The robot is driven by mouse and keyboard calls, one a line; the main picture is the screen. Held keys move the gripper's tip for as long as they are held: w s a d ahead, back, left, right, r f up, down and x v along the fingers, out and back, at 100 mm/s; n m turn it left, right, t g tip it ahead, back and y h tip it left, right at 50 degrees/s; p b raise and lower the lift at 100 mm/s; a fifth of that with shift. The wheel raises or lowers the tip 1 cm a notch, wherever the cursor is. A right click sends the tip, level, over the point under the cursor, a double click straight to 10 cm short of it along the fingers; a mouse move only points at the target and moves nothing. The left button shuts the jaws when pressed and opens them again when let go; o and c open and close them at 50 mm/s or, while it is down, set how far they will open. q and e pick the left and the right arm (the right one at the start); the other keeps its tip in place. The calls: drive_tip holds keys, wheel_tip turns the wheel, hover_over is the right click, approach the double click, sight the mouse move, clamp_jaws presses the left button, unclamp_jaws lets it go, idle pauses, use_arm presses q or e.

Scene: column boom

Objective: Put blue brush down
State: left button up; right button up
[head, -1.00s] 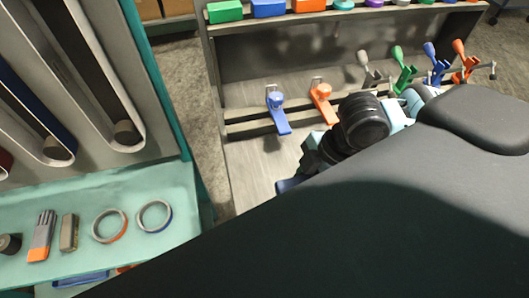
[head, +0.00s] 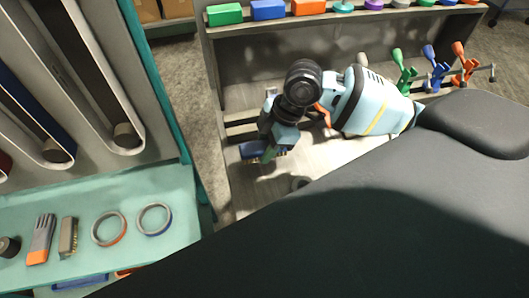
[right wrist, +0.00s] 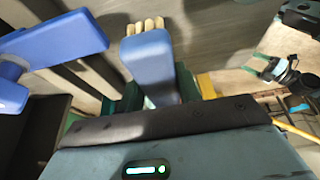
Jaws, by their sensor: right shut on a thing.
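The blue brush (head: 251,150) is held in my right gripper (head: 267,146), in the air above the grey floor area of the bench. In the right wrist view the blue brush (right wrist: 150,58) has a blue body and pale bristles at its far end, and sits between the green fingers of the right gripper (right wrist: 152,92). The gripper is shut on it.
A teal shelf (head: 90,262) with tape rings, a brush and a glove stands at left. Coloured blocks line the upper shelf (head: 350,16). Coloured clamps (head: 436,70) hang on a rail at right. A blue bracket (right wrist: 70,40) lies close left of the brush in the wrist view.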

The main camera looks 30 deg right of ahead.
drive_tip(key=shift+w+f, duration=0.2)
drive_tip(key=shift+f, duration=1.55)
use_arm(q)
drive_tip(key=shift+f, duration=0.1)
use_arm(e)
drive_tip(key=shift+f, duration=0.2)
drive_tip(key=o, duration=1)
drive_tip(key=shift+c, duration=0.2)
drive_tip(key=v, duration=1.2)
drive_tip(key=shift+r+p, duration=0.15)
drive_tip(key=shift+p, duration=0.25)
use_arm(q)
drive_tip(key=shift+w+a+r, duration=0.1)
drive_tip(key=shift+w+r, duration=0.35)
drive_tip(key=shift+r, duration=0.15)
drive_tip(key=shift+s, duration=0.1)
